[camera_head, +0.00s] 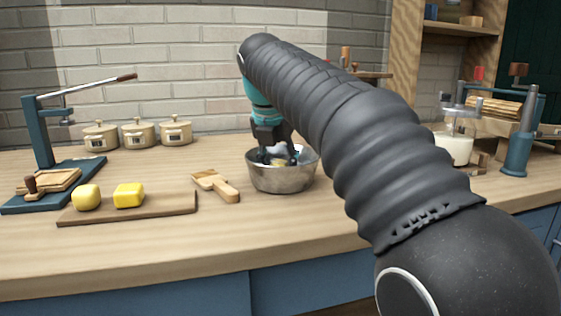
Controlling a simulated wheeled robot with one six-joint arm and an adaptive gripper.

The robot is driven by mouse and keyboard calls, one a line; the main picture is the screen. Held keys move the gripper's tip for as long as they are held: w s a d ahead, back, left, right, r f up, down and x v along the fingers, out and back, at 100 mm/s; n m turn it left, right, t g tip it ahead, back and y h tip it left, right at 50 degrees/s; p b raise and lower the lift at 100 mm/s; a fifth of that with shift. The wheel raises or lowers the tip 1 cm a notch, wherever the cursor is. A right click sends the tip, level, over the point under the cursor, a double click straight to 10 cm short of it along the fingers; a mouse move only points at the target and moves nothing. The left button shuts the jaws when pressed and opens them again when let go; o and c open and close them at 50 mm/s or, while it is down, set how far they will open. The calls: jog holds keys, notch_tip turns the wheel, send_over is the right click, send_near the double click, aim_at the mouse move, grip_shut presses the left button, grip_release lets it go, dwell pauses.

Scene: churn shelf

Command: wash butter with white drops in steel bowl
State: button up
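The steel bowl (281,180) stands on the wooden counter near the middle. My gripper (278,160) points down into the bowl's mouth, with its fingertips at or just below the rim. A small pale yellow piece, perhaps butter with white drops, shows between the fingers, but it is too small to tell whether they grip it. Most of the bowl's inside is hidden by the rim and the gripper. Two other yellow butter pieces, a rounded one (86,197) and a block (129,195), rest on the wooden board (160,209) at the left.
A wooden paddle (217,186) lies between board and bowl. A blue lever press (50,165) stands at far left, with several lidded cream pots (139,134) behind. A glass jar of white liquid (455,148) and a blue-framed device (518,150) stand at right. My arm hides the counter's right middle.

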jog(key=shift+w+d+p, duration=0.1)
jog(key=shift+d+p, duration=0.2)
jog(key=shift+p, duration=0.05)
dwell(0.3)
jog(key=shift+a+p, duration=0.3)
jog(key=shift+p, duration=0.1)
dwell(0.4)
notch_tip(320, 180, up, 3)
jog(key=p, duration=0.3)
jog(key=shift+r, duration=2.25)
jog(key=shift+r, duration=2)
